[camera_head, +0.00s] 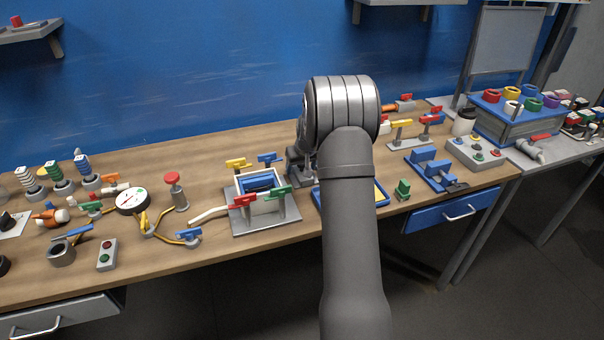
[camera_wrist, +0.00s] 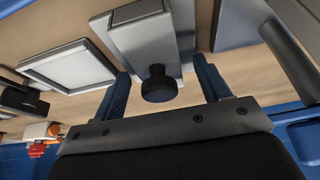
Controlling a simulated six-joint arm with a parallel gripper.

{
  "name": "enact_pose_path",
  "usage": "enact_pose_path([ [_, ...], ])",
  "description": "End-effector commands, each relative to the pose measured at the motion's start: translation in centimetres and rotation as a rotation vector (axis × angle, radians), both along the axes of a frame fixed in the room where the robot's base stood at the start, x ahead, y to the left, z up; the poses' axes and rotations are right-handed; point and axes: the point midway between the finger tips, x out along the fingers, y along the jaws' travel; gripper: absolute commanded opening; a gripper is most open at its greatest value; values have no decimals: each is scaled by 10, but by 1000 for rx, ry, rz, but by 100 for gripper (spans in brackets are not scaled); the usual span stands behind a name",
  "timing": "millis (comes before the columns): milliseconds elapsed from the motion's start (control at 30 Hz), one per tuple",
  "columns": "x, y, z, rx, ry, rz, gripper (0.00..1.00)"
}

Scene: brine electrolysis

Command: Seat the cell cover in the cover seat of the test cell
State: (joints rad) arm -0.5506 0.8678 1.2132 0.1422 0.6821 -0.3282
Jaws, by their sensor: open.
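The test cell (camera_head: 262,207) stands mid-table in the head view, a pale open box with a blue inside on a grey base plate. Red, green, yellow and blue toggle clamps surround it. In the wrist view, a grey block (camera_wrist: 128,38) with a black round knob (camera_wrist: 159,86) appears to be the cell cover. My gripper (camera_wrist: 161,76) is open, its two blue fingers on either side of the knob with gaps showing. In the head view my arm hides most of the gripper and the cover.
A blue tray (camera_head: 383,203) is partly hidden behind my arm. A red-topped post (camera_head: 175,190) and a round gauge (camera_head: 132,201) stand left of the cell. A clamp stand (camera_head: 408,134) and a blue fixture (camera_head: 433,169) lie to the right. A white-framed panel (camera_wrist: 70,67) shows in the wrist view.

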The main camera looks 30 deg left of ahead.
Motion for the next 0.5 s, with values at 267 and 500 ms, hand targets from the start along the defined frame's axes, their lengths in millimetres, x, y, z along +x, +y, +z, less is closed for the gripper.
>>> enact_pose_path([
  [267, 1, 1, -3, 0, 0, 0, 69],
  [500, 1, 1, -3, 0, 0, 0, 22],
])
